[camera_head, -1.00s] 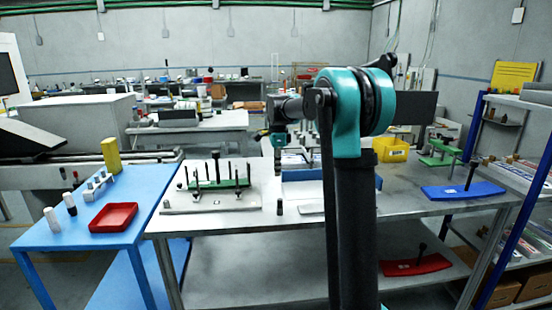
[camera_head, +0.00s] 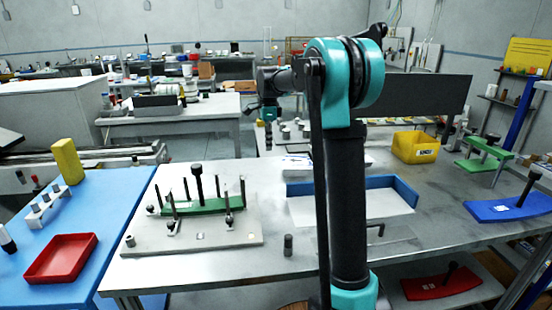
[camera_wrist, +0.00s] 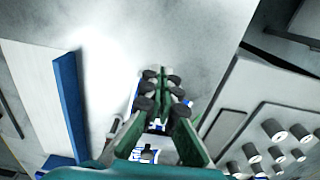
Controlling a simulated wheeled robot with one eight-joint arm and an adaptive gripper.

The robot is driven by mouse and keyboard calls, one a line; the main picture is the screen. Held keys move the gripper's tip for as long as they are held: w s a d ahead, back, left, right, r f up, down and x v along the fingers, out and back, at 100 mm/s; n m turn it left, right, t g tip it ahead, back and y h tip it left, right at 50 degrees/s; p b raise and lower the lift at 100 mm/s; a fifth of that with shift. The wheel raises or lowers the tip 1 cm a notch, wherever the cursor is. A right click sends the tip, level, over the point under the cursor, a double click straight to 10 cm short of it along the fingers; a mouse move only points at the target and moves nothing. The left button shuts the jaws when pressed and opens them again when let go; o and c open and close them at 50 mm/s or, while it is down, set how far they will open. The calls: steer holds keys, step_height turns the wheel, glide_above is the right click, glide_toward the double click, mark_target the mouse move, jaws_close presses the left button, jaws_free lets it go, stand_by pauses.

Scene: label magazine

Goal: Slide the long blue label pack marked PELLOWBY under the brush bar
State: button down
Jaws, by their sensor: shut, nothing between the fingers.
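My gripper (camera_head: 269,140) is shut and empty. It hangs pointing down over the back part of the grey bench in the head view. In the wrist view its closed fingers (camera_wrist: 160,92) are in the middle, above small white-and-blue items (camera_wrist: 147,155) that they partly hide. In the head view a white stack with blue print (camera_head: 298,163) lies behind a white tray with a blue fence (camera_head: 353,190). I cannot read PELLOWBY on anything or tell which item is the long pack. I cannot make out the brush bar.
A fixture with a green plate and upright pegs (camera_head: 200,232) stands left on the bench. A small dark cylinder (camera_head: 288,245) stands at the front. A yellow bin (camera_head: 416,147) and a curved blue plate with a knob (camera_head: 508,208) are at the right. Bench space between them is free.

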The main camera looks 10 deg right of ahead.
mark_target(302, 164)
steer(key=f, duration=0.6)
steer(key=w+f, duration=0.1)
steer(key=f, duration=0.2)
steer(key=shift+f, duration=0.25)
steer(key=shift+s+d+f, duration=0.1)
steer(key=shift+d+f, duration=0.05)
steer(key=shift+d, duration=0.45)
steer(key=shift+d+f, duration=0.1)
steer(key=shift+d, duration=1.3)
steer(key=d, duration=0.9)
steer(key=shift+d, duration=0.3)
